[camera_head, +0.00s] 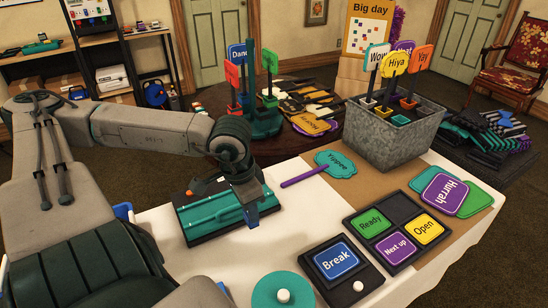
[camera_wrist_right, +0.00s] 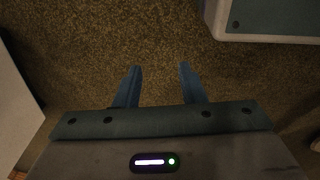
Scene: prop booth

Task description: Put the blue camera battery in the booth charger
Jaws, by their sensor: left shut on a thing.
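A teal and black device (camera_head: 207,222), which looks like the booth charger, lies on the white tablecloth at the front left of the table. My left gripper (camera_head: 251,205) points down at this device's right end in the head view. It is shut on a small blue block (camera_head: 252,218), which looks like the blue camera battery. The gripper hides much of the block, and I cannot tell whether it touches the device. My right gripper (camera_wrist_right: 155,85) is open and empty above the carpet in the right wrist view.
A black tray (camera_head: 381,208) with word signs, a Break panel (camera_head: 356,284) and a teal disc (camera_head: 260,290) lie to the right and front. A metal bin (camera_head: 378,158) of signs stands behind. A Yippee sign (camera_head: 337,163) lies beyond the device.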

